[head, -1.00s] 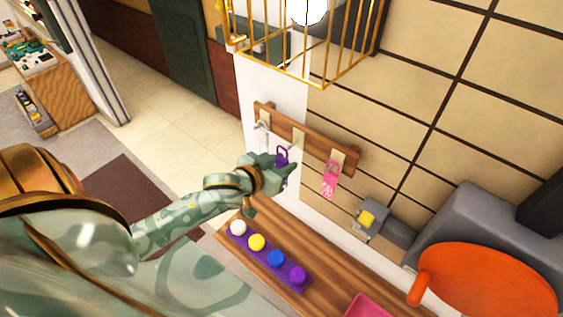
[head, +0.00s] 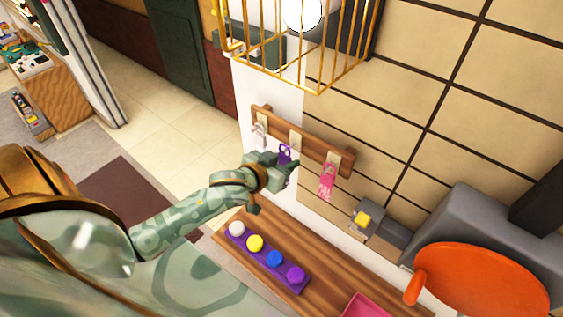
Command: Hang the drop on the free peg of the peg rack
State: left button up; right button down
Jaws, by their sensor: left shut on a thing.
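The peg rack (head: 318,149) is a wooden bar on the wall with three pale peg plates. A white drop (head: 260,135) hangs at its left peg and a pink drop (head: 327,181) at its right peg. The middle peg (head: 295,139) has nothing hanging on it. My left gripper (head: 287,169) is shut on a purple drop (head: 285,152). The purple drop's ring end points up, just below and left of the middle peg. The fingers hide its lower part, and I cannot tell how far the ring is from the peg. My right gripper is not in view.
Below is a wooden shelf (head: 330,268) with a purple strip (head: 250,257) bearing several coloured knobs, and a pink tray (head: 367,307). A gold cage (head: 318,90) hangs above the rack. A grey fixture with a yellow button (head: 362,218) and an orange pan (head: 480,280) are at the right.

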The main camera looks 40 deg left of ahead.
pick_arm(q)
jog(key=shift+w, duration=0.4)
jog(key=shift+w+r, duration=0.1)
jog(key=shift+w, duration=0.05)
jog(key=shift+w+d+p, duration=0.1)
jog(key=shift+w+p, duration=0.25)
jog(key=shift+w, duration=0.3)
jog(key=shift+f, duration=0.55)
jog(key=shift+f, duration=0.2)
dwell(0.3)
